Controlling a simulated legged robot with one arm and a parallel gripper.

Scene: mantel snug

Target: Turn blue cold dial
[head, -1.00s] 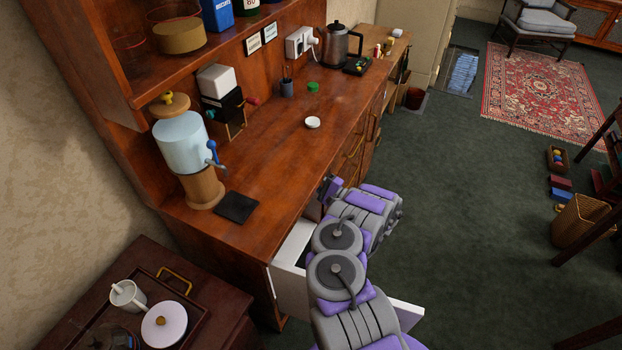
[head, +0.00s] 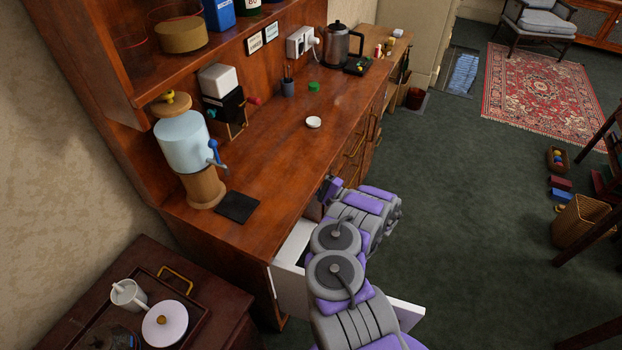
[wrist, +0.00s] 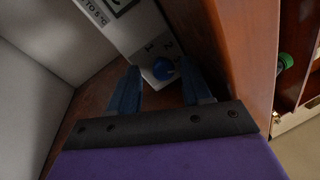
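In the wrist view, a round blue dial (wrist: 163,68) sits on a white panel (wrist: 128,32) with dark markings beside it and part of a label reading "TO 5°C" above. My gripper (wrist: 160,72) points at the dial. Its two dark blue fingers are parted, one on each side of the dial. A gap shows on the left; on the right the finger looks very close, and I cannot tell whether it touches. In the head view my arm reaches down by the counter front, and its fingers and the dial are hidden.
A pale wall stands left in the wrist view, and a wooden side (wrist: 235,50) lies close on the right. In the head view, a white open front (head: 289,270) juts from the wooden counter (head: 275,160) beside my arm.

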